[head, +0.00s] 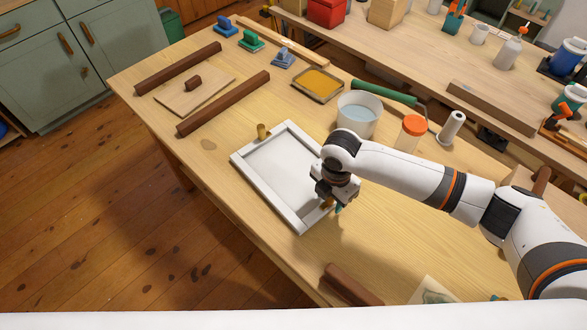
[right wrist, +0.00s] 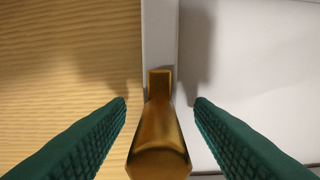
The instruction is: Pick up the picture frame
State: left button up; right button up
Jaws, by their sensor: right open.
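The picture frame (head: 267,194) is a white rectangular tray-like frame lying flat on the wooden table. A brass handle (head: 263,132) stands upright at its far left side. A second brass handle (head: 327,203) is at its near right side, mostly hidden by my right gripper (head: 337,206) in the head view. In the right wrist view this handle (right wrist: 160,143) rises between the two green fingers of my open right gripper (right wrist: 160,104), with a gap on each side. The white rim (right wrist: 160,35) runs below it. My left gripper is not in view.
A white bucket (head: 358,114), an orange-lidded jar (head: 411,132) and a yellow tray (head: 317,84) stand behind the frame. Dark wooden bars (head: 224,103) lie at the left, and another bar (head: 350,285) lies at the near edge.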

grip_shut()
